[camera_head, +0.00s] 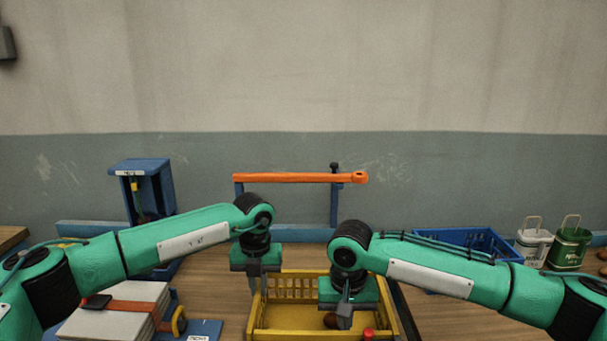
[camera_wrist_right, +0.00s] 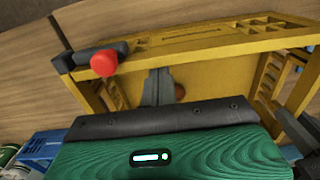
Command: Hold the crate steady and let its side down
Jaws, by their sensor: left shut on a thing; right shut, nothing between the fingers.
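The yellow crate (camera_head: 298,331) stands on the wooden table at the bottom middle of the head view, its lower part cut off. In the right wrist view its slotted side (camera_wrist_right: 215,43) runs across the top; I cannot tell how far it leans. A red knob (camera_wrist_right: 103,63) on a dark latch sits at that side's corner; it also shows in the head view (camera_head: 368,333). My left gripper (camera_head: 257,290) is shut on the crate's left wall. My right gripper (camera_head: 345,318) is shut and empty, over the crate near the knob; its fingers (camera_wrist_right: 157,88) appear apart from the knob.
A brown round thing (camera_head: 331,320) lies in the crate. An orange bar (camera_head: 290,178) on blue posts stands behind. A blue crate (camera_head: 455,238) and two canisters (camera_head: 568,245) are at the right. Strapped white slabs (camera_head: 115,310) and a blue box stand (camera_head: 143,188) are at the left.

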